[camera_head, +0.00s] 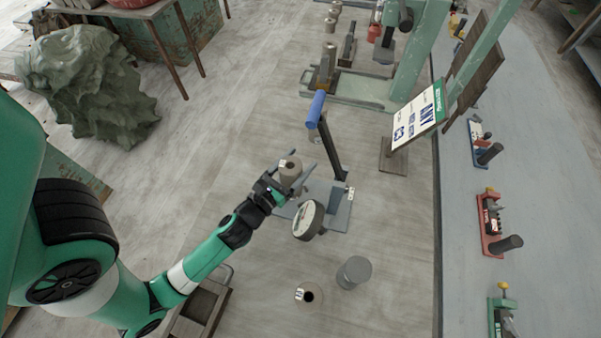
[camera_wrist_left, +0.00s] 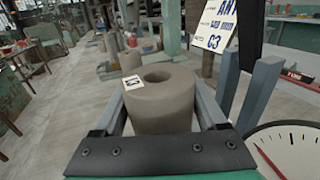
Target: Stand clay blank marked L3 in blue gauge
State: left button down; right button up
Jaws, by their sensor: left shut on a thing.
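My left gripper (camera_head: 287,178) is shut on a grey-brown clay blank (camera_head: 290,167), an upright cylinder with a hole in its top. In the left wrist view the blank (camera_wrist_left: 163,105) sits between the two fingers, and its small white label (camera_wrist_left: 133,82) is too small to read surely. The gauge with the blue handle (camera_head: 317,110) has a dark post, a grey-blue base (camera_head: 338,216) and a round dial (camera_head: 308,221). The gripper and blank are at the gauge's left side; their height above its base is unclear. My right gripper is not in view.
A labelled blank with a dark hole (camera_head: 308,294) and a plain grey cylinder (camera_head: 354,272) stand on the near floor. A sign board (camera_head: 417,117) stands beyond the gauge. A green press frame (camera_head: 360,90) is behind. Red (camera_head: 492,222) and other gauges line the right.

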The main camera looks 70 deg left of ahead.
pick_arm(q)
jog(key=f+b, duration=0.2)
jog(key=w+f+b, duration=0.1)
jog(key=f, duration=0.1)
jog(key=shift+a+b, duration=0.2)
jog(key=shift+b, duration=0.2)
jog(key=shift+c, duration=1.9)
grip_release()
jog(key=shift+s+f, duration=0.1)
jog(key=shift+f, duration=0.05)
jog(key=o, duration=0.4)
jog(key=shift+b+v, duration=2.8)
jog(key=shift+v, duration=3.25)
jog(key=shift+r, duration=0.25)
